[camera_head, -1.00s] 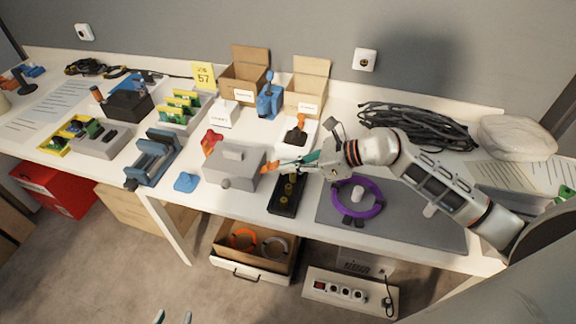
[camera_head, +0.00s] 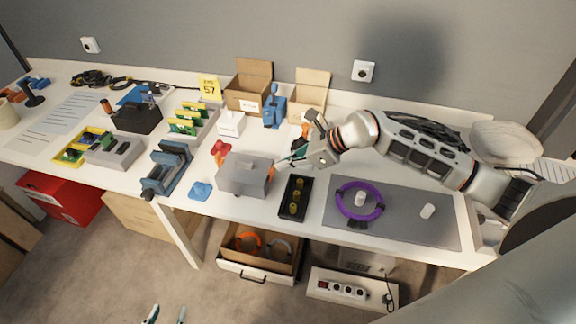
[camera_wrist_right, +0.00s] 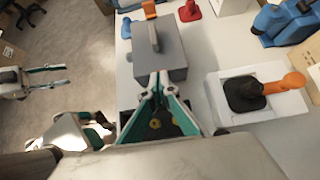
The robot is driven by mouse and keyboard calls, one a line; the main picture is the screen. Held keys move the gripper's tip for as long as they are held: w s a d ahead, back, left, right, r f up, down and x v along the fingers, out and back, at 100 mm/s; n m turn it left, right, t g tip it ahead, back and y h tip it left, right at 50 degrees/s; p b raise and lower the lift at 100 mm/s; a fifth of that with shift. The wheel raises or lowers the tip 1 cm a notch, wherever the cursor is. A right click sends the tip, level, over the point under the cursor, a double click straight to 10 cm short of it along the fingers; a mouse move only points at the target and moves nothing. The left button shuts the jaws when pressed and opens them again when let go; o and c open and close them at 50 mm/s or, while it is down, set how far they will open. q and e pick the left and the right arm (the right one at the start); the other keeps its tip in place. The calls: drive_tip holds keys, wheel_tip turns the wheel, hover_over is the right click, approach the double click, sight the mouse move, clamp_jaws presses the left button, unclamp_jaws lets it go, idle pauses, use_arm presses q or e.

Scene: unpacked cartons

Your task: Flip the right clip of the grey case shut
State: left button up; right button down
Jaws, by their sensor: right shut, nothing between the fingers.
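The grey case (camera_head: 240,177) stands on the white table with its lid down; it also fills the upper middle of the right wrist view (camera_wrist_right: 172,62). The right clip (camera_head: 271,173) is a small orange piece at the case's right side, lying close along it; its exact angle is hard to tell. In the wrist view an orange clip (camera_wrist_right: 149,10) shows at the case's far end, while the near end is partly behind my fingers. My right gripper (camera_head: 281,161) is shut and empty, its tips just right of the case. My left gripper (camera_head: 167,314) is open, low in front of the table.
A black tray with yellow pegs (camera_head: 296,197) lies right of the case, below my right arm. A white stand with an orange-handled tool (camera_wrist_right: 258,95) is behind. The grey mat holds a purple ring (camera_head: 344,207).

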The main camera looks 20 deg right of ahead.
drive_tip(key=shift+a, duration=0.1)
drive_tip(key=shift+r, duration=0.1)
drive_tip(key=shift+r+p, duration=0.55)
drive_tip(key=shift+r, duration=0.2)
